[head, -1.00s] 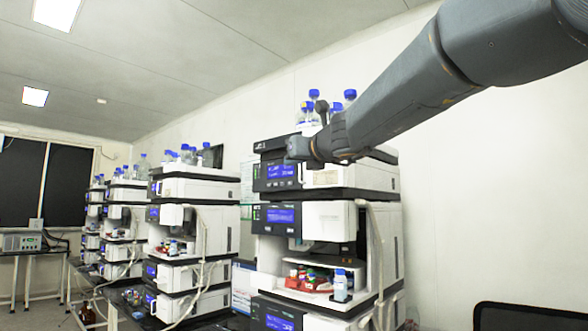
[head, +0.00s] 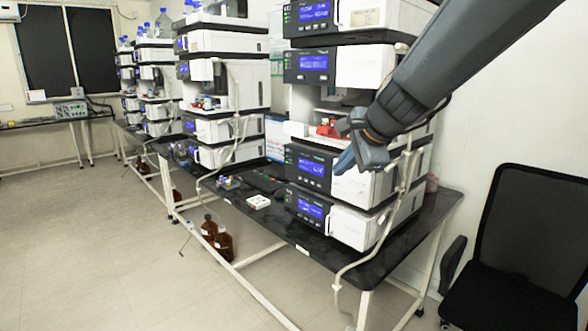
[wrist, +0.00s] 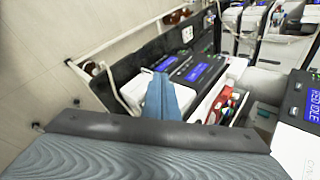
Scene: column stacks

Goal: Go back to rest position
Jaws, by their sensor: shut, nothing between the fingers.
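My gripper (head: 345,160) is at the end of my arm, which comes in from the upper right of the head view. It hangs in front of the nearest instrument stack (head: 345,218), at the height of its middle modules. The blue fingers point down and left, together, with nothing between them. In the wrist view the blue fingers (wrist: 161,98) also show closed, over the stack's front and the black bench. A red tray (head: 328,130) in the stack's open bay is partly hidden behind my gripper.
More instrument stacks (head: 222,125) stand along the black bench (head: 290,222) to the left. Brown bottles (head: 222,243) stand on the floor beneath it. A black office chair (head: 525,235) is at the lower right. The floor at the left is open.

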